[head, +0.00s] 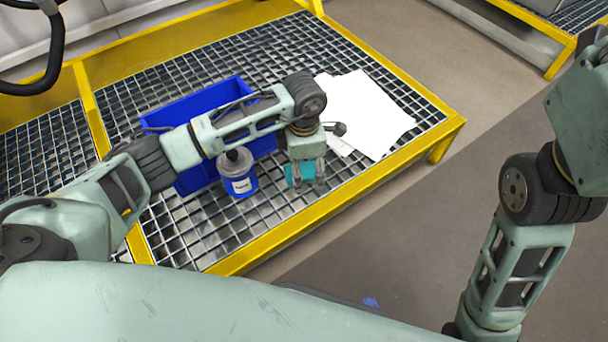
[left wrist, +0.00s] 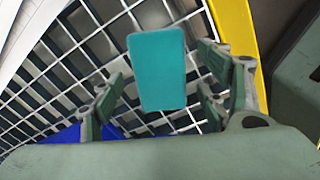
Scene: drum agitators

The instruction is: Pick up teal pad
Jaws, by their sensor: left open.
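The teal pad (left wrist: 157,72) lies on the metal grating in the left wrist view, between the open fingers of my left gripper (left wrist: 160,95). The fingers stand to its left and right, with gaps on both sides. In the head view the teal pad (head: 293,173) is partly hidden by my left gripper (head: 306,181), which points down over it near the front yellow edge. I cannot tell how high the gripper is above the grating. My right arm shows at the right of the head view, but its gripper is out of view.
A blue bin (head: 176,121) stands on the grating behind my left arm. A blue container with a dark lid (head: 238,175) stands left of the pad. White sheets (head: 366,113) lie to the right. A yellow frame (head: 330,214) edges the grating.

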